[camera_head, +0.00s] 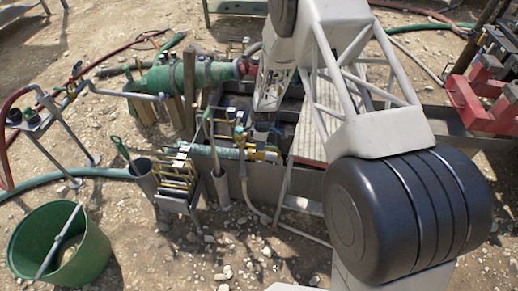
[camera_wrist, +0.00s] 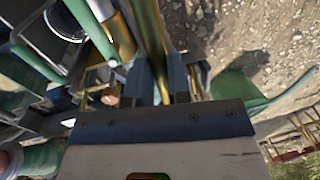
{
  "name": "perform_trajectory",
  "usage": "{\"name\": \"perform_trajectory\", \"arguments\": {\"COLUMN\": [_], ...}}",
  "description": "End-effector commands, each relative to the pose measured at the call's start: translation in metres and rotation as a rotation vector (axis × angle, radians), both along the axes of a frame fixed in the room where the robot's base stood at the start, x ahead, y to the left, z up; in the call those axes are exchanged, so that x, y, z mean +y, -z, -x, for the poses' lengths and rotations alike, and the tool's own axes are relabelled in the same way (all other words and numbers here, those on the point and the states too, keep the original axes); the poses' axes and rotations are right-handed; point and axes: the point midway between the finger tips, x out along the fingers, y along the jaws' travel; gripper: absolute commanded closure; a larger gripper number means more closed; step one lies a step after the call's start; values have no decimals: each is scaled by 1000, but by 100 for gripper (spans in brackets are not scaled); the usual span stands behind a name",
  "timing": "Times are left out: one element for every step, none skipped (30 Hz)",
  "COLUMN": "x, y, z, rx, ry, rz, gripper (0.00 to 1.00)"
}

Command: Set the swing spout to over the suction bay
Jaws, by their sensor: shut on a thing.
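In the wrist view my gripper (camera_wrist: 163,78) has its two dark fingers on either side of a long brass-coloured pipe (camera_wrist: 151,32), shut on it. This pipe may be the swing spout; I cannot tell for sure. In the head view my arm comes down over the grey-walled mud tank (camera_head: 308,178), and the gripper's fingers cannot be made out there. Yellow brass fittings (camera_head: 262,155) show at the tank's near edge. The tank's bays are mostly hidden behind my arm, so I cannot tell which one is the suction bay.
A large green cast body (camera_head: 190,76) with pipework stands left of the tank. A rack of yellow-handled tools (camera_head: 178,178) stands at the tank's near left. A green bucket (camera_head: 88,257) is at lower left. Red machinery (camera_head: 482,100) is at right.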

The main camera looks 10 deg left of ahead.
Motion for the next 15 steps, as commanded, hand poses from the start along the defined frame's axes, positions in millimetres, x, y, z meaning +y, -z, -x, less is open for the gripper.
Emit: {"name": "perform_trajectory", "arguments": {"x": [0,0,0,1,1,1,2,3,4,5,5,7,8,9,10], "y": [0,0,0,0,0,0,0,0,0,0,0,0,0,0,0], "z": [-5,-7,-11,-14,-16,-20,-22,-25,-28,-31,-33,-36,-39,-42,-45], "rx": [0,0,-1,-1,-1,-1,0,0,-1,-1,-1,-1,-1,-1,-1], "ry": [-40,-71,-109,-136,-165,-203,-233,-260,-298,-327,-356,-394,-422,-450,-489], "rz": [0,0,-1,-1,0,0,0,-1,0,0,0,0,0,0,0], "gripper": [100,100,100,100,100,100,100,100,100,100,100,100,100,100,100]}}
